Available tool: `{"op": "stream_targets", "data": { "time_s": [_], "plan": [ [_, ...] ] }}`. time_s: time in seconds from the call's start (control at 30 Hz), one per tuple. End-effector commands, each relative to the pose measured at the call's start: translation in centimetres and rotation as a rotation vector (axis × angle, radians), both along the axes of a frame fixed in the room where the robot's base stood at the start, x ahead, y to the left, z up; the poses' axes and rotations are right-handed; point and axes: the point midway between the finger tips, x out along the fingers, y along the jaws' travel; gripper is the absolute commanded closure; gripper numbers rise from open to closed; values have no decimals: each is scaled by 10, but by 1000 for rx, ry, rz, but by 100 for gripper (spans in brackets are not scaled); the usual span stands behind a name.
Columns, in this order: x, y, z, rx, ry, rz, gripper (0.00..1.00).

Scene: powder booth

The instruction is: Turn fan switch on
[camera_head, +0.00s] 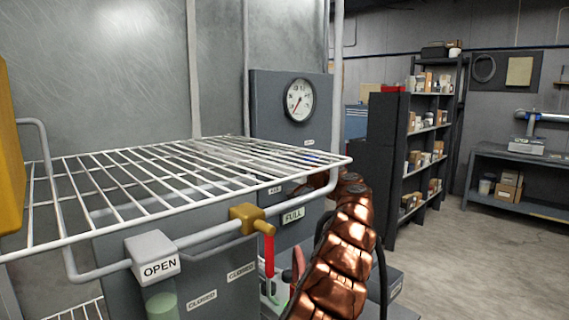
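No fan switch can be clearly made out. A grey panel (262,98) with a round white gauge (298,100) stands beyond the wire rack. A small blue spot (312,156) shows through the rack's bars at the panel; I cannot tell what it is. Labels reading FULL (292,215) and another too small to read sit lower on the panel. My copper-coloured arm rises from the bottom centre and bends left at its top, close to the panel. My gripper (312,184) is at that dark end, partly behind the rack's edge; its fingers cannot be made out.
A white wire rack (150,185) juts out at left, close to my arm.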

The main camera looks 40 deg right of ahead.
Motion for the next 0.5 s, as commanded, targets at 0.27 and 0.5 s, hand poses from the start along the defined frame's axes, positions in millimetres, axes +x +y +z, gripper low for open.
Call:
{"op": "stream_targets", "data": {
  "time_s": [0.27,0.5],
  "plan": [
    [-1,-1,5,247,-11,-2,100],
    [-1,-2,3,407,-14,-2,100]
  ]
}}
